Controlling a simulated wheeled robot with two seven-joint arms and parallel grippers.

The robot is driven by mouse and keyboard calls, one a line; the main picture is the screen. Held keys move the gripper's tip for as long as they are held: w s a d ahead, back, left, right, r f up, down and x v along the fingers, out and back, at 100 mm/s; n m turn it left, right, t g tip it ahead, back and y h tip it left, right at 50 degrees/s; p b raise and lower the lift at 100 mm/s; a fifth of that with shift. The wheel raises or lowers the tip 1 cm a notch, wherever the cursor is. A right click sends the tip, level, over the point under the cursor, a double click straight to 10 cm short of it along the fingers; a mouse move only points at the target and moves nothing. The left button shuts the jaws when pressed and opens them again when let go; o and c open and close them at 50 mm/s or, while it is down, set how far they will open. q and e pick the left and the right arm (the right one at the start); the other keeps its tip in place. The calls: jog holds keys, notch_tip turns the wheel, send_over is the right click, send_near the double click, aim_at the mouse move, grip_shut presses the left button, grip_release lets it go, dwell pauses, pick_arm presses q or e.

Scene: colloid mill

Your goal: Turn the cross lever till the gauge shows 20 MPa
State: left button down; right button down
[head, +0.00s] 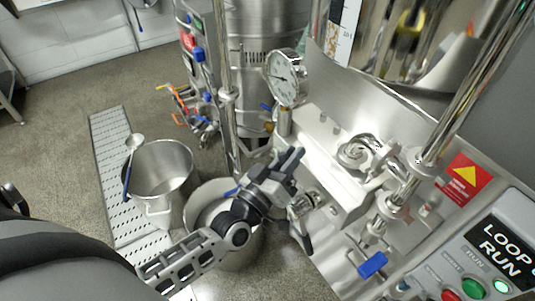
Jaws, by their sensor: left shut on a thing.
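The round pressure gauge (287,78) has a white dial and stands on a steel stem above the machine block; its needle reading is too small to tell. The cross lever (303,203) is at the near left end of the steel block, mostly hidden by my left gripper. My left gripper (303,208) reaches in from the lower left, with one finger above the lever and one below it, shut on it. My right gripper is not in view.
A steel pot (158,170) with a ladle stands on the floor drain grate (108,160). Another steel pot (205,195) is under my left arm. A blue-handled valve (372,265) and a control panel (480,265) are at the lower right. A steel pipe (224,60) rises left of the gauge.

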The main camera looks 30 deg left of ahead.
pick_arm(q)
jog(key=shift+s+d+r+m+t+h, duration=0.35)
jog(key=shift+d+m, duration=0.25)
jog(key=shift+m, duration=0.3)
jog(key=c, duration=1.3)
grip_release()
jog(key=b+v, duration=0.2)
jog(key=v, duration=1.4)
jog(key=shift+r, duration=0.15)
